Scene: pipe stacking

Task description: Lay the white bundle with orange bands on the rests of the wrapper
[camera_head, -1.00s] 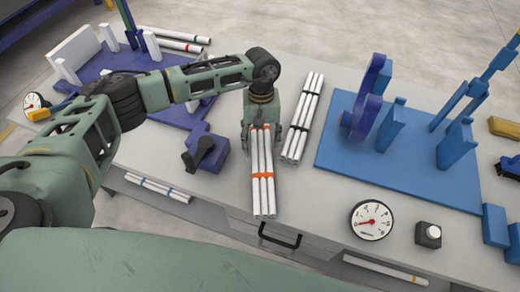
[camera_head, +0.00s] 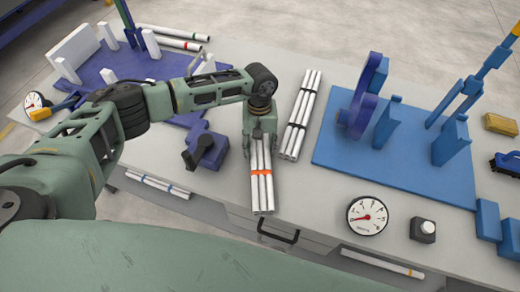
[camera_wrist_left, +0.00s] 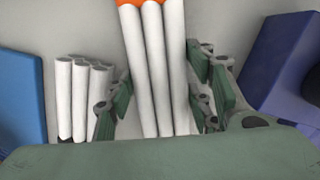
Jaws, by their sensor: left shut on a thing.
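The white bundle with an orange band (camera_head: 262,190) points toward the front edge of the grey table in the head view. My left gripper (camera_head: 258,150) is shut on its far part and hides that end. In the left wrist view, its fingers stand on both sides of the bundle (camera_wrist_left: 157,75), with the orange band at the top edge. I cannot tell whether the bundle touches the table. The wrapper, a blue board (camera_head: 335,155) with a ring (camera_head: 360,108) and upright rests (camera_head: 387,128), stands to the right, its rests empty. My right gripper is out of view.
A white bundle with black bands (camera_head: 301,115) lies between my left gripper and the wrapper. A dark blue device (camera_head: 206,152) stands to the left. A round gauge (camera_head: 368,216) and a small dark block (camera_head: 423,230) are at the front right.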

